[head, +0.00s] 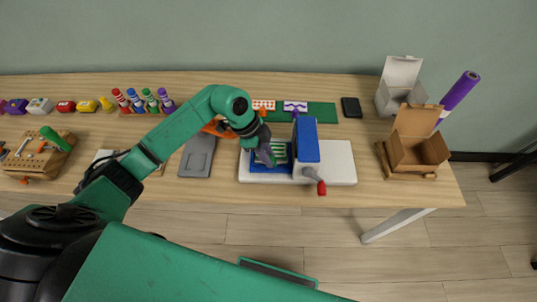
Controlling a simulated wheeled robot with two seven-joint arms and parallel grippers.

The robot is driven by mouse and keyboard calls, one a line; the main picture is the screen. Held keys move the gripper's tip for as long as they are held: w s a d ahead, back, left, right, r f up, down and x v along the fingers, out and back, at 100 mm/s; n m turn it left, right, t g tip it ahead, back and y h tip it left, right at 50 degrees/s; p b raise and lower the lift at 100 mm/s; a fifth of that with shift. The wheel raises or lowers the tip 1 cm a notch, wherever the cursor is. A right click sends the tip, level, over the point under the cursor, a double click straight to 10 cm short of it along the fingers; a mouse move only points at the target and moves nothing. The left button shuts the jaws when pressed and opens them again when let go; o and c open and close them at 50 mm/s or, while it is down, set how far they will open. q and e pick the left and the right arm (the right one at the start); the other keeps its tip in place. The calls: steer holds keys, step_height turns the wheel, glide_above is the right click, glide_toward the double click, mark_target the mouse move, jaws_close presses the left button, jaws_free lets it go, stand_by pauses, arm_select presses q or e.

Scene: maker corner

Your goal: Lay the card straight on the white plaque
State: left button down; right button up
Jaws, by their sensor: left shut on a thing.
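My left gripper (266,156) reaches in from the left and is shut at the left part of the white board (338,165). What it holds is small and mostly hidden by the fingers, so I cannot tell it clearly. Beside the fingers is a green and white striped piece (281,152) on a blue plate (262,168); I cannot tell whether this is the card. A blue machine block (306,140) with a red-knobbed handle (321,187) stands on the white board. My right gripper is not in view.
A grey flat panel (197,157) lies left of the board. A green mat (321,113) and black box (352,107) lie behind it. Cardboard box (418,150) and white box (400,88) stand at right. Markers (135,101) stand at back left. The table front right is bare.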

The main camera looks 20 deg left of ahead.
arm_select(q)
steer(key=shift+f, duration=0.45)
steer(key=c, duration=0.6)
jaws_free()
steer(key=b+v, duration=0.2)
steer(key=v, duration=1.2)
steer(key=shift+r, duration=0.25)
